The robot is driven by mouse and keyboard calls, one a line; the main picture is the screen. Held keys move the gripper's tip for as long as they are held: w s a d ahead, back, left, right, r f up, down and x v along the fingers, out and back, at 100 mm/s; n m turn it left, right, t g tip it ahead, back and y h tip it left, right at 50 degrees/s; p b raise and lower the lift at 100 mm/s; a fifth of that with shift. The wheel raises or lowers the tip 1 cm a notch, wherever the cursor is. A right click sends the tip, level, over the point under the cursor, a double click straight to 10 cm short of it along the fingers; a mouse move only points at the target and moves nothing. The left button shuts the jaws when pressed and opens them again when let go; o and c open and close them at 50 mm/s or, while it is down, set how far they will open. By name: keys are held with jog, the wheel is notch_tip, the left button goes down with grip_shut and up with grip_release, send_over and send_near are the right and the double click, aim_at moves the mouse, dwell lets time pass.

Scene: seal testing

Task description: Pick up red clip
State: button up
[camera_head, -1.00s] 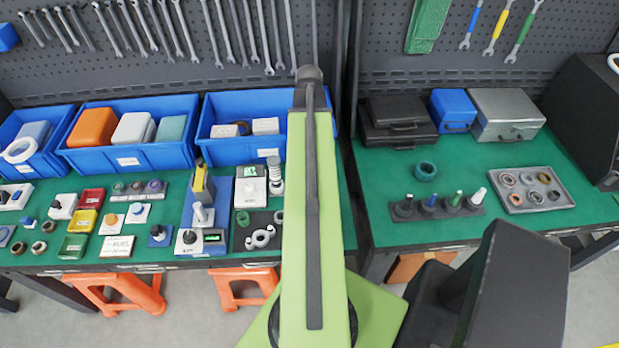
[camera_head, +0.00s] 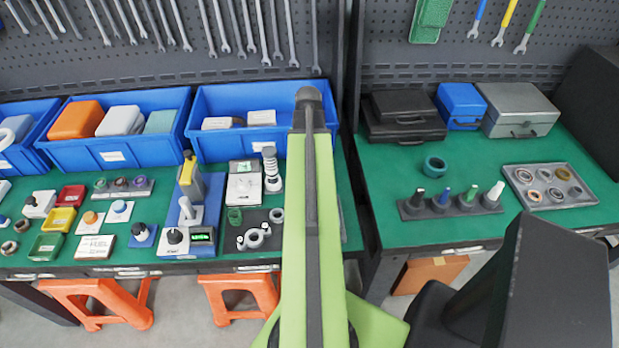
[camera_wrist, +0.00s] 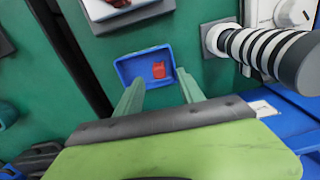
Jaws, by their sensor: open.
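The red clip (camera_wrist: 158,70) is a small red piece lying in a small blue tray (camera_wrist: 124,70) on the green bench top, seen in the wrist view. My gripper (camera_wrist: 158,82) is open, with one pale green finger at the left and one at the right of the picture. The tray and clip show between and beyond the fingertips, and nothing is held. How far the fingertips are above the tray I cannot tell. In the head view my arm crosses the middle, and I cannot make out the clip or tray there.
A black-and-white ribbed cylinder (camera_wrist: 275,48) stands close to the right of the tray. A blue bin (camera_head: 262,95) is at the back of the left bench. A gap (camera_wrist: 70,50) separates the two benches. A row of coloured pegs (camera_head: 450,202) stands on the right bench.

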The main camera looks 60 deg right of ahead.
notch_tip(320, 180, down, 4)
jog(key=b, duration=0.2)
jog(key=shift+b, duration=0.4)
jog(key=shift+r, duration=0.2)
grip_shut()
